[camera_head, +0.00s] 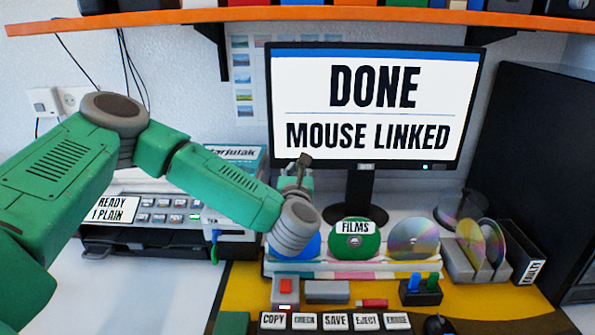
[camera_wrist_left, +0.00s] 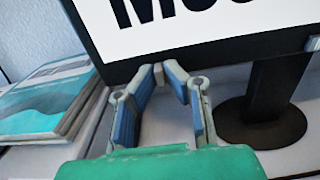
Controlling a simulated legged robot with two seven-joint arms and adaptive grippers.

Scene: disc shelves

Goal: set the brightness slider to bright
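I cannot make out a brightness slider for certain in either view. The monitor (camera_head: 374,57) is lit and reads "DONE" and "MOUSE LINKED". My left gripper (camera_head: 303,165) is raised in front of the monitor's lower left edge, above the disc rack. In the left wrist view, its fingertips (camera_wrist_left: 168,72) come close together with nothing held between them. The monitor's lower frame (camera_wrist_left: 205,50) lies behind the fingers, and its stand (camera_wrist_left: 262,115) is to their right. I cannot tell whether the tips touch the frame. My right gripper is not in view.
A rack (camera_head: 350,267) holds several discs below my left gripper. A row of labelled buttons (camera_head: 335,322) lies at the front. A black block (camera_head: 420,296) with blue and green sticks is right. An orange shelf (camera_head: 300,14) spans the top. A black case (camera_head: 540,150) stands right.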

